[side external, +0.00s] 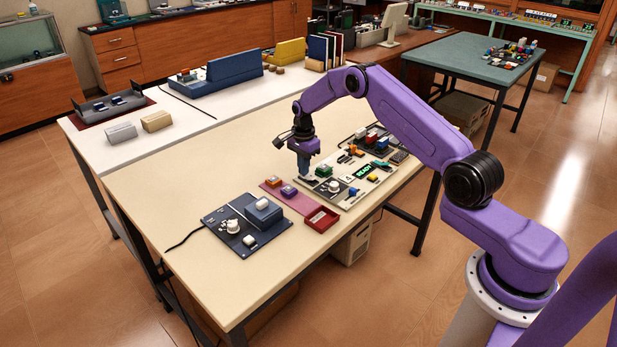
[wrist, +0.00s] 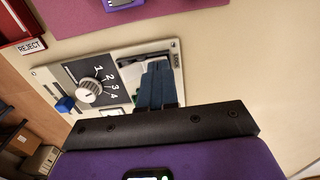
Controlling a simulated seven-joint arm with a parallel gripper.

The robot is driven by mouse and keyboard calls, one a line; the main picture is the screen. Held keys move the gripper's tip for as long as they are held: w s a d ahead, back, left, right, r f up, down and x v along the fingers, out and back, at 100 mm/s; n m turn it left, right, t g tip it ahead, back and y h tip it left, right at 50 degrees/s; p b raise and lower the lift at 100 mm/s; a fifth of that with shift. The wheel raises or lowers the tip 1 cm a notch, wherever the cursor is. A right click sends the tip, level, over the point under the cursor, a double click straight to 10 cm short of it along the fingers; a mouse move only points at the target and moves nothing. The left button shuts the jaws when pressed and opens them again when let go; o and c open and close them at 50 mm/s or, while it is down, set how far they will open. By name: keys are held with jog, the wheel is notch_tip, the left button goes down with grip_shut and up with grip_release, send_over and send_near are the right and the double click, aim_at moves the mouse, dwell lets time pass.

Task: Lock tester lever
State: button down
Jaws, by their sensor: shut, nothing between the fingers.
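The tester (side external: 316,190) is a pale panel in the middle of the bench. My gripper (side external: 304,176) points down at that end of the tester. Its blue fingers (wrist: 157,72) are shut, empty and over the recess. They hide much of the lever area, so I cannot tell the lever's position or whether they touch it.
A red reject tray (side external: 320,219) and a pink mat (side external: 284,198) with orange and purple blocks lie beside the tester. A dark device (side external: 243,226) stands nearer the bench's front.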

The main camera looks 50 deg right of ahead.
notch_tip(320, 180, up, 7)
dwell(1.0)
jog(key=s+a+r+n, duration=0.6)
jog(key=s+a+n, duration=0.15)
jog(key=a, duration=0.25)
jog(key=s+a+r+n, duration=0.7)
jog(key=s+a, duration=0.1)
jog(key=a, duration=0.3)
jog(key=s+a+r+n, duration=0.2)
jog(key=s+n, duration=0.6)
jog(key=s, duration=0.9)
jog(key=s+d+n, duration=0.5)
jog(key=s+n, duration=0.3)
jog(key=s, duration=0.6)
jog(key=shift+f, duration=0.3)
